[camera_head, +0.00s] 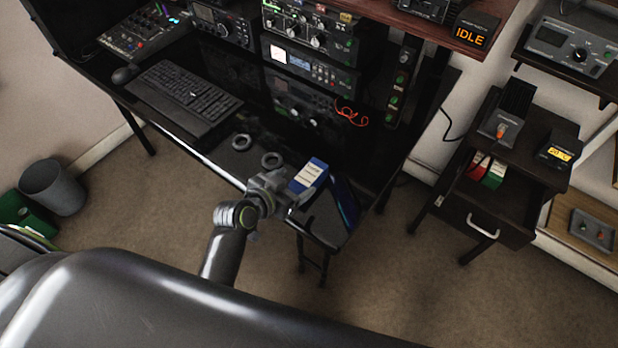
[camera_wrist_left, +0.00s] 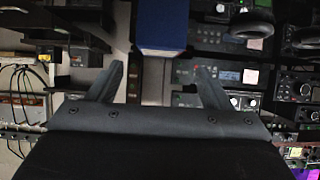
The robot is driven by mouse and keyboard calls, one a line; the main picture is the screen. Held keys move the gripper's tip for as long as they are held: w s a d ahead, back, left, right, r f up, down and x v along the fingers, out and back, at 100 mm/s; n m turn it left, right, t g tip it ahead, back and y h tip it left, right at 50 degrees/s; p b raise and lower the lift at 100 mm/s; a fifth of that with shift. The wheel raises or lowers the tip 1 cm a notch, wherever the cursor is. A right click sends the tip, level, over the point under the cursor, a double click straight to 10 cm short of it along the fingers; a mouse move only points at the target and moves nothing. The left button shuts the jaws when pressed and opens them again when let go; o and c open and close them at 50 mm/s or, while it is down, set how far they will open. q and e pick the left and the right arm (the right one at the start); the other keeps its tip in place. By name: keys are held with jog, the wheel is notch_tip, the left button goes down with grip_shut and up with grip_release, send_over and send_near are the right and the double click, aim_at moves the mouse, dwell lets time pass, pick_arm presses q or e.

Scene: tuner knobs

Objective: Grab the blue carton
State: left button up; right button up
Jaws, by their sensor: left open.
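The blue carton (camera_head: 312,174), blue with a white part, stands near the front edge of the black desk. It also shows in the left wrist view as a blue block (camera_wrist_left: 161,25) at the top middle. My left gripper (camera_head: 287,190) is just to the left and near side of the carton in the head view. In the left wrist view its two fingers (camera_wrist_left: 160,70) are spread apart, with the carton beyond the tips and roughly in line with the gap. Whether a finger touches the carton cannot be told. My right gripper does not show.
Two dark rings (camera_head: 271,160) (camera_head: 241,142) lie left of the carton. A keyboard (camera_head: 181,95) is farther left, and radio units (camera_head: 310,60) stand behind. A dark flat panel (camera_head: 335,212) is right of the carton. A drawer cabinet (camera_head: 490,215) stands at the right.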

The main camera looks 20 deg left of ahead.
aim_at(308, 175)
pick_arm(q)
jog(key=shift+p+x, duration=0.5)
jog(key=shift+x, duration=2.1)
jog(key=shift+f, duration=0.1)
jog(key=c, duration=1.1)
